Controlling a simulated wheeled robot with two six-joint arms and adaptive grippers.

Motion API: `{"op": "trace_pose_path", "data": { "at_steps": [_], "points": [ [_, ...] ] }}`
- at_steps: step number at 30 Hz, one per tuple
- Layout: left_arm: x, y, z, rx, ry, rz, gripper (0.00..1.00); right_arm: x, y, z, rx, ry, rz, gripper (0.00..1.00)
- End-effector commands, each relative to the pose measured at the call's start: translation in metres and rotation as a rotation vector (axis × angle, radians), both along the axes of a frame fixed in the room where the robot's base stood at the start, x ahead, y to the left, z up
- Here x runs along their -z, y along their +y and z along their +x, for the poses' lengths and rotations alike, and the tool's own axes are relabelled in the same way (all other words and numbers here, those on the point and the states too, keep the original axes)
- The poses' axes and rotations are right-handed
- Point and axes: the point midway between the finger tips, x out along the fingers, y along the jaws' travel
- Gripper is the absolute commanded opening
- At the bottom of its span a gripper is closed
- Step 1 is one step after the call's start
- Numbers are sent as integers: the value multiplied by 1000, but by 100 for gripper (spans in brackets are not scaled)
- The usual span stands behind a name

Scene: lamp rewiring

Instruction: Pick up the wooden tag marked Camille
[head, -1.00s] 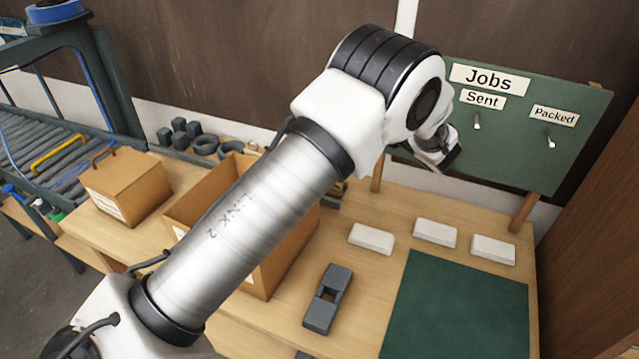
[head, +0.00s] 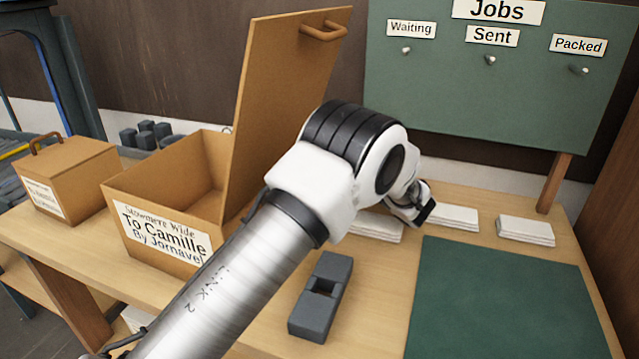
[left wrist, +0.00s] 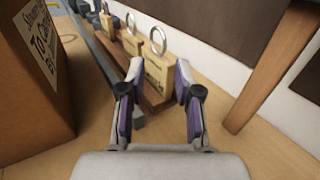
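Several wooden tags with metal rings on top stand in a row on a dark wooden rack (left wrist: 152,105) in the left wrist view. The nearest tag (left wrist: 155,73) is straight ahead between my fingers. A second tag (left wrist: 131,43) and a third tag (left wrist: 107,22) stand farther back. Their lettering is too small to read, so I cannot tell which says Camille. My left gripper (left wrist: 158,76) is open and empty, its fingers short of the nearest tag. In the head view my left arm hides the rack and tags. My right gripper is not in view.
An open box (head: 150,228) labelled "To Camille" has its lid raised. A smaller closed box (head: 75,175) stands left of it. A grey block fixture (head: 318,318), white stacks (head: 452,217) and a green mat (head: 500,300) lie on the bench. A green Jobs board (head: 440,95) stands behind.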

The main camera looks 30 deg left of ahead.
Motion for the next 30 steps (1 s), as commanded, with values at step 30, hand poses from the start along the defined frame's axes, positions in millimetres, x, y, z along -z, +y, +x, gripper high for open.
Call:
{"op": "trace_pose_path", "data": {
  "at_steps": [30],
  "points": [
    [3,55,27,0,0,0,0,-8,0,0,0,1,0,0]
  ]
}}
